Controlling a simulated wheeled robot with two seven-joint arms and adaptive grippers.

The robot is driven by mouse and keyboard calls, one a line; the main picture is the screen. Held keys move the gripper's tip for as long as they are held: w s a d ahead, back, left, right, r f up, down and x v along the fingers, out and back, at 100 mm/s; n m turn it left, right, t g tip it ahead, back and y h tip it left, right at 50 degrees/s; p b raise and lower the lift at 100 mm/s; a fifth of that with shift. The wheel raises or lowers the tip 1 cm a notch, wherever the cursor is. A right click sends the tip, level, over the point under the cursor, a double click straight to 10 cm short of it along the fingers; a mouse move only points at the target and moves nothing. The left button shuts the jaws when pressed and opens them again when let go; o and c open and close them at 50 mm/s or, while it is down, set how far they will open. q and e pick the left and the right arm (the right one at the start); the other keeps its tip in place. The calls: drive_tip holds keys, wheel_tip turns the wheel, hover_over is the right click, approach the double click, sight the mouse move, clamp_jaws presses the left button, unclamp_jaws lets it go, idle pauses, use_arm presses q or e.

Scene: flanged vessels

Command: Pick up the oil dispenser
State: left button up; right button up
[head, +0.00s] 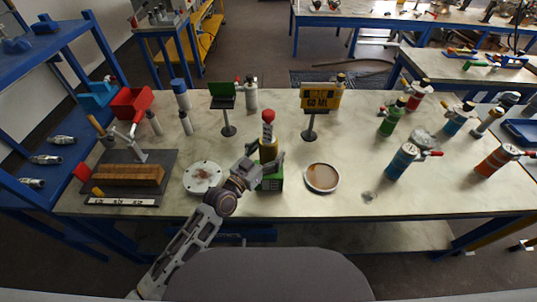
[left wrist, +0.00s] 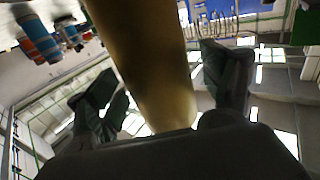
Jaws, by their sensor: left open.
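My right gripper is not in view.
A white round plate (head: 203,177) lies left of the holder and a brown-filled dish (head: 322,177) lies right. Two small sign stands, green (head: 222,96) and yellow (head: 320,97), rise behind. Several coloured bottles, one blue (head: 402,160), stand at right. A wooden block (head: 128,175) lies left.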

use_arm(q)
drive_tip(key=shift+w+d, duration=0.2)
drive_tip(key=shift+w, duration=0.05)
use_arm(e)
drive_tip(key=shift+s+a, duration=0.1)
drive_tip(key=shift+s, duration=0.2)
use_arm(q)
drive_tip(key=c, duration=1.5)
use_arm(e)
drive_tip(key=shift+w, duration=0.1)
use_arm(q)
drive_tip(key=shift+r, duration=0.15)
